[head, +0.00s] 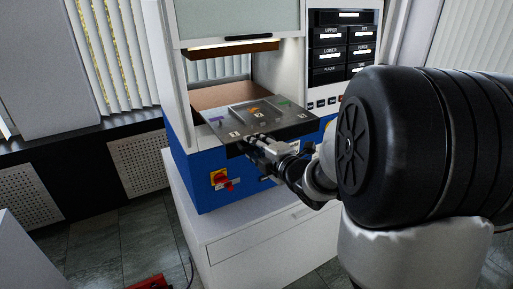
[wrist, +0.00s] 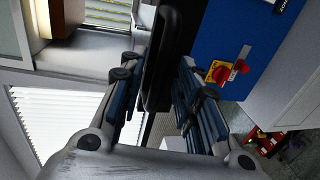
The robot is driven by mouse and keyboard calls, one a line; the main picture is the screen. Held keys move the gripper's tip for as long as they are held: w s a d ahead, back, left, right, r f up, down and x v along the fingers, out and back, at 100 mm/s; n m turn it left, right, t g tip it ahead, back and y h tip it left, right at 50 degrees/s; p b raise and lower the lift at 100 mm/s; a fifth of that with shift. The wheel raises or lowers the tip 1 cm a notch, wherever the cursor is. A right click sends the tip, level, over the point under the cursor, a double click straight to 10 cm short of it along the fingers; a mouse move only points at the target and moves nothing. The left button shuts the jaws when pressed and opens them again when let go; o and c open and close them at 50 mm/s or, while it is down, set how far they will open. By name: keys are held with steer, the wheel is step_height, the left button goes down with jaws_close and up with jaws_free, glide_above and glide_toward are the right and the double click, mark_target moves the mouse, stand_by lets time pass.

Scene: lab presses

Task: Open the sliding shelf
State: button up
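The sliding shelf (head: 222,129) is a flat grey metal plate with small coloured labels and a raised square panel. It sticks out of the press opening, over the blue front. My gripper (head: 254,144) is at the shelf's front edge in the head view. In the wrist view, a black handle bar (wrist: 163,60) runs between the two fingers of my gripper (wrist: 164,75). The fingers are close on both sides of the bar. Whether both pads touch it is hidden.
The press's blue base (head: 198,180) has a red and yellow switch (head: 222,180), also visible in the wrist view (wrist: 226,71). A white cabinet (head: 255,245) stands below. A black control panel (head: 343,45) is at upper right. A red object (head: 150,282) lies on the floor.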

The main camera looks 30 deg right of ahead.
steer(key=v, duration=1.2)
steer(key=shift+a, duration=0.1)
